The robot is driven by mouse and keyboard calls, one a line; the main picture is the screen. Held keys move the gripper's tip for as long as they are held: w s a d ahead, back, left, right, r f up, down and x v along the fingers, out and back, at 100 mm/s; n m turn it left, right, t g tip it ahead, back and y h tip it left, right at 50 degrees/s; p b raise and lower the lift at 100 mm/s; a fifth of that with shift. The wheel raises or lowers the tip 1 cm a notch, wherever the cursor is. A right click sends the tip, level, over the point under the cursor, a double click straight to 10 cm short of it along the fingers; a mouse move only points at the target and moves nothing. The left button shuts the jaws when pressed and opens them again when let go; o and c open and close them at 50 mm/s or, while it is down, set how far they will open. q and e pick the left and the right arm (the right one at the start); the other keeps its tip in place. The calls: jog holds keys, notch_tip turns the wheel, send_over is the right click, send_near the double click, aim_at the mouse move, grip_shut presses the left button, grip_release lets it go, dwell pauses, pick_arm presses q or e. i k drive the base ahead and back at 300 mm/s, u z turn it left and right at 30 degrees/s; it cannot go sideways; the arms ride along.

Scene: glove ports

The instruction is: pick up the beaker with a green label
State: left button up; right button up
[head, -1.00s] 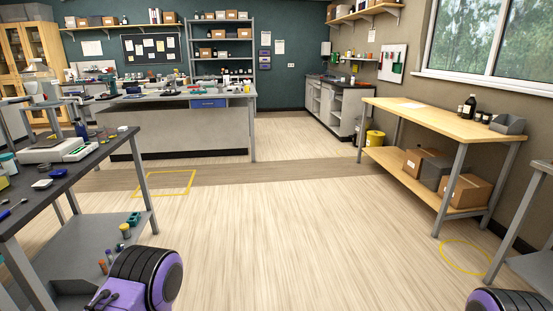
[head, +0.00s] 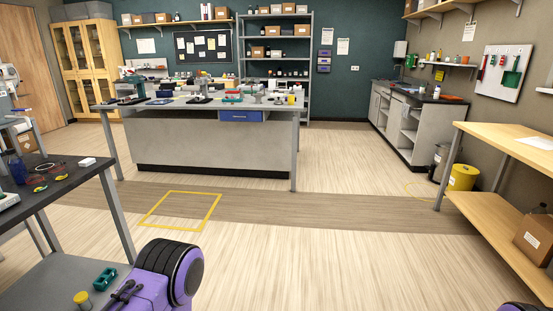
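I cannot make out a beaker with a green label in the head view; the glassware and small items on the benches are too small to tell apart. The grey island bench (head: 200,146) stands ahead, with several small items on its top. A dark-topped bench (head: 52,187) is close at the left, with a few small items on it. Neither of my grippers is in view; only purple and black parts of my own body show at the bottom edge.
A yellow floor outline (head: 180,209) lies before the island. A wooden bench (head: 510,151) with a cardboard box (head: 536,238) stands at right. A yellow bin (head: 462,177) is beyond it. A shelf rack (head: 275,60) stands at the back. The floor (head: 330,240) between is clear.

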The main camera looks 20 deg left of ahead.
aim_at(33, 178)
jog(key=u, duration=0.7)
jog(key=i, duration=1.9)
jog(key=u, duration=1.6)
jog(key=i, duration=1.15)
jog(key=u, duration=0.45)
